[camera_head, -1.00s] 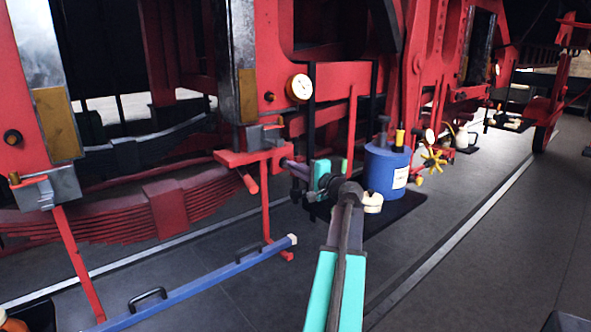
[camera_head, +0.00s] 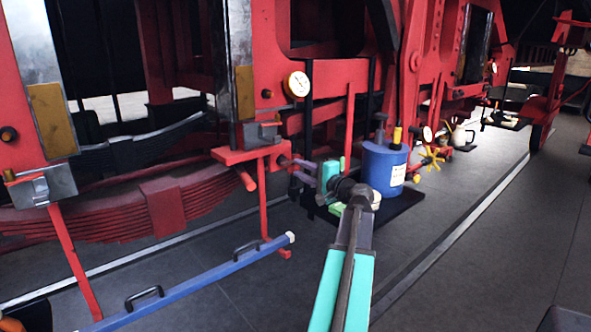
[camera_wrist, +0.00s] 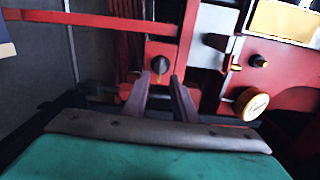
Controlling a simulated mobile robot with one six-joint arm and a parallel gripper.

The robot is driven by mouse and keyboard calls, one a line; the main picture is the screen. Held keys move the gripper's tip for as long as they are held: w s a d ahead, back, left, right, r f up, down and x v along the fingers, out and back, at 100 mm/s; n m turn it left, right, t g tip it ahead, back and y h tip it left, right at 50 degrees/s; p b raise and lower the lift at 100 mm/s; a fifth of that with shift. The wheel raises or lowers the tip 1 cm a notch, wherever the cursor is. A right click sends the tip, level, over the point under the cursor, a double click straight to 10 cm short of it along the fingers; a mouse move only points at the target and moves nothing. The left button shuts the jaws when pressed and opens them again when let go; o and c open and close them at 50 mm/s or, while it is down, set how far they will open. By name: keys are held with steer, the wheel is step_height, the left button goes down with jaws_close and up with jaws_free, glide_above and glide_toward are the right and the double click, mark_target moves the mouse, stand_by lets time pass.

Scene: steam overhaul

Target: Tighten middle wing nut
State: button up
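A small dark wing nut (camera_wrist: 160,65) sits on a red block at the end of the clamp bracket in the wrist view. My gripper (camera_wrist: 160,82) is open, its two grey fingers apart. Its tips point at the wing nut, which appears between and just beyond them; I see no clear contact. In the head view my gripper (camera_head: 288,168) is beside the right end of the red bracket (camera_head: 240,154), where the wing nut is too small or hidden to make out. Another clamp (camera_head: 40,186) is at the far left.
A white gauge (camera_head: 297,84) is on the red frame above right; it also shows in the wrist view (camera_wrist: 252,103). A blue jack (camera_head: 384,168) stands on a black mat behind my arm. A blue bar (camera_head: 210,275) with handles lies front left.

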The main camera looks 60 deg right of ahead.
steer(key=b+v, duration=0.1)
steer(key=v, duration=0.8)
steer(key=shift+s+a, duration=0.15)
steer(key=shift+s, duration=0.1)
